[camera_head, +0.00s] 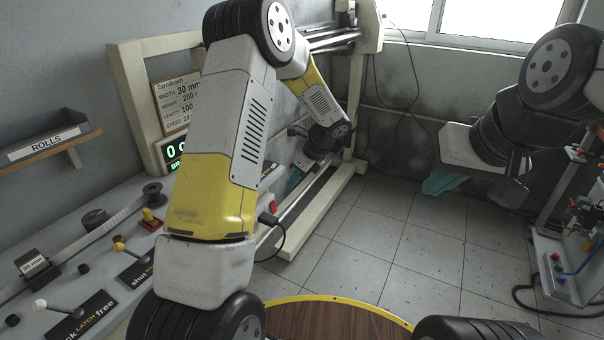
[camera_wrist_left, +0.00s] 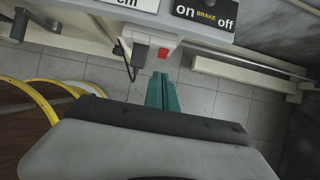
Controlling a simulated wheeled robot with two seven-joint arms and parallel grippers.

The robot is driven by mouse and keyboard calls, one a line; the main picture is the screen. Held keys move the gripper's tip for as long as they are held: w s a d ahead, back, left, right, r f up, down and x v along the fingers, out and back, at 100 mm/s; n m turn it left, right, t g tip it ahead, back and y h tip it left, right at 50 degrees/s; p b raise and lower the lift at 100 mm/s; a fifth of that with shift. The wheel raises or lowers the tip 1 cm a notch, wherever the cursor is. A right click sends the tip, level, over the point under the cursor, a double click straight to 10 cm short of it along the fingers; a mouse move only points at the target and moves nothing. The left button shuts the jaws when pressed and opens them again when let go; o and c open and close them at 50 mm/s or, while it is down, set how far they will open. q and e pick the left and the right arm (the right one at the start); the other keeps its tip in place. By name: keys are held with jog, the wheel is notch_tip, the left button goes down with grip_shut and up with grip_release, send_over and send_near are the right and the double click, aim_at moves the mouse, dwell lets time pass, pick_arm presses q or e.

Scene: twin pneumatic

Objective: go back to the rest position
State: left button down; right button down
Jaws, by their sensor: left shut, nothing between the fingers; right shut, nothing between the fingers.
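My left gripper (camera_head: 294,178) has teal fingers and hangs beside the frame of the bench at the left, partly hidden by my own left arm. In the left wrist view its fingers (camera_wrist_left: 163,92) are closed together with nothing between them, over the grey floor. They point toward a red switch (camera_wrist_left: 163,53) on the bench edge and look apart from it. My right gripper (camera_head: 443,183) is at the right, over the tiled floor. Its teal fingers are shut and empty, partly covered by my right wrist.
A control bench (camera_head: 70,222) with levers runs along the left, below a ROLLS shelf (camera_head: 48,142). A cream frame (camera_head: 318,212) stands behind my left arm. A rack with pneumatic parts (camera_head: 577,268) stands at the right. The tiled floor (camera_head: 375,240) between is clear.

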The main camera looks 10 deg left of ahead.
pick_arm(q)
jog(key=s+a+r+n+t+h, duration=0.1)
jog(key=s+a+r+n+h, duration=0.15)
jog(key=s+r+n, duration=1)
jog(key=s+d+r+n+t+h, duration=0.1)
jog(key=s+r+n, duration=0.3)
jog(key=s, duration=0.5)
jog(key=s+d+r+n+t+h, duration=0.2)
jog(key=s+r+n+h, duration=0.2)
jog(key=s+r, duration=0.3)
jog(key=shift+s+d+n, duration=0.15)
jog(key=shift+s+n, duration=0.3)
jog(key=shift+s, duration=0.6)
